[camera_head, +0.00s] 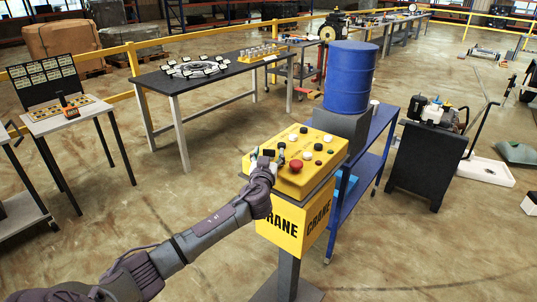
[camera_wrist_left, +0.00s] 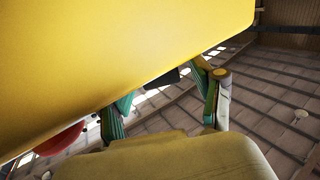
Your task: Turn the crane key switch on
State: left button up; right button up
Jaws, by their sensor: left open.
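The yellow crane control box (camera_head: 318,181) stands on a grey post, with "CRANE" labels on its sides. White, yellow and black buttons and a red mushroom button (camera_head: 296,165) sit on its sloped top. My left gripper (camera_head: 268,154) is at the left part of this panel, fingers spread. In the left wrist view, the yellow box (camera_wrist_left: 110,50) fills the upper left. The open green-padded fingers (camera_wrist_left: 162,92) are at its edge. A small dark part (camera_wrist_left: 161,78) shows between them; I cannot tell whether it is the key switch. The red button (camera_wrist_left: 58,140) shows at lower left.
A black-topped table (camera_head: 195,82) is behind at left, and a dark stand (camera_head: 425,160) with a machine is at right. The floor at front right is clear.

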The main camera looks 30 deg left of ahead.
pick_arm(q)
jog(key=c, duration=1.2)
jog(key=shift+o, duration=0.2)
